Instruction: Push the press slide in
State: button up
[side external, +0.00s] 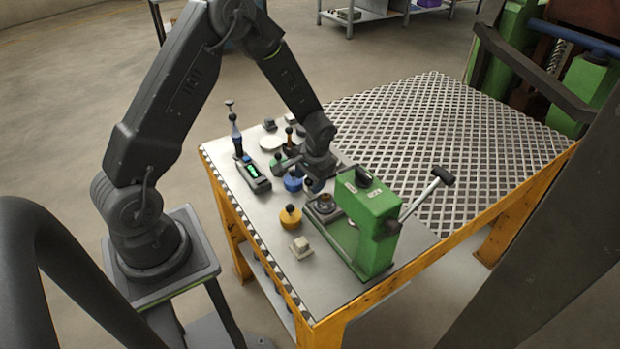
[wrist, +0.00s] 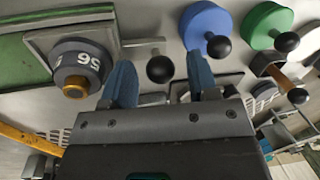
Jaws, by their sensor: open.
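The green press (side external: 368,225) stands at the table's front right, with its lever (side external: 425,195) sticking out to the right. The press slide (side external: 320,208) shows as a plate out at the press's left side. In the wrist view the slide (wrist: 45,42) is a grey plate carrying a dark round die (wrist: 80,65) marked 56, with a black ball knob (wrist: 160,69) at its outer end. My gripper (wrist: 160,72) is open, its two blue fingers either side of the knob in the picture. Whether they touch it I cannot tell. In the side view my gripper (side external: 311,178) hangs low beside the slide.
Close by stand a blue round piece (side external: 292,184), which also shows in the wrist view (wrist: 207,25), a yellow knobbed piece (side external: 290,217) and a pale block (side external: 300,247). A green one (wrist: 267,22) lies farther right. The grated table half (side external: 460,140) is clear.

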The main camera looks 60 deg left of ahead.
aim_at(316, 197)
jog(key=shift+c, duration=0.4)
grip_shut()
jog(key=d, duration=0.4)
jog(key=shift+o, duration=0.4)
grip_release()
jog(key=shift+a, duration=0.1)
jog(key=shift+r, duration=0.1)
notch_tip(316, 197, up, 13)
jog(key=d, duration=0.2)
jog(key=shift+w+d+r, duration=0.2)
jog(key=shift+w+d, duration=0.05)
jog(key=shift+d, duration=0.05)
